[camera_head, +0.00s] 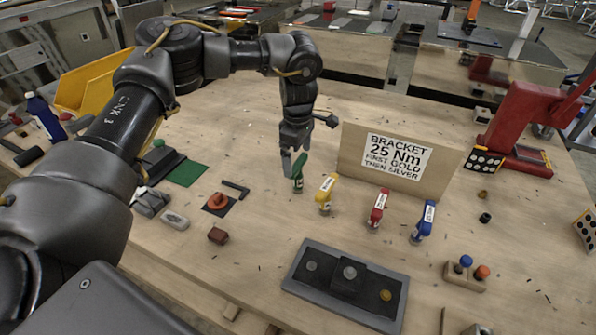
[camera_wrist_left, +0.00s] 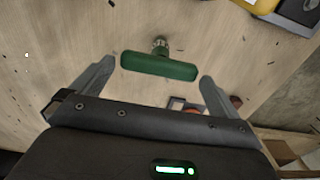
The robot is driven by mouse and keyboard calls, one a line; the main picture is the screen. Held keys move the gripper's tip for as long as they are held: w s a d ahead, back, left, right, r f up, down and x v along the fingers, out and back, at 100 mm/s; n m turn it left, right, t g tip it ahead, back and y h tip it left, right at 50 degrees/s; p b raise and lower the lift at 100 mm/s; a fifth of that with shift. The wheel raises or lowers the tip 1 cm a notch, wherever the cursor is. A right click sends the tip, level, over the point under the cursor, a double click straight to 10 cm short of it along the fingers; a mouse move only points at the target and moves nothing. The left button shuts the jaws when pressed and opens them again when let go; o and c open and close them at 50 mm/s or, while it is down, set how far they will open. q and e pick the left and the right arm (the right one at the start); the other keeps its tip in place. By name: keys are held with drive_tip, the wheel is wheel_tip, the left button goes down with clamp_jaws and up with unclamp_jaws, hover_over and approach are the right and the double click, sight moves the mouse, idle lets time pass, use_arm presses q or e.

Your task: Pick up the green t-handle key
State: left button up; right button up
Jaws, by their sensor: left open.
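The green t-handle key (camera_head: 299,171) stands upright on the wooden bench, leftmost in a row of t-handle keys. In the left wrist view its green handle (camera_wrist_left: 160,66) lies across the space just ahead of the fingertips, with a metal shaft behind it. My left gripper (camera_head: 292,164) is open and comes down from above, right beside the green key in the head view. In the left wrist view its two fingers (camera_wrist_left: 158,72) are spread wide, one near each end of the handle. I cannot tell whether they touch it. My right gripper does not show.
Yellow (camera_head: 326,194), red (camera_head: 377,210) and blue (camera_head: 424,222) t-handle keys stand to the right. A cardboard sign (camera_head: 352,150) stands close behind them. A dark fixture plate (camera_head: 312,282) lies in front. A red press (camera_head: 520,125) stands at right.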

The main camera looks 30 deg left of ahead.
sight(298, 162)
use_arm(q)
wheel_tip(298, 162, down, 4)
drive_tip(key=shift+f+p, duration=0.15)
drive_tip(key=shift+p, duration=0.45)
drive_tip(key=shift+c, duration=0.4)
drive_tip(key=c, duration=1)
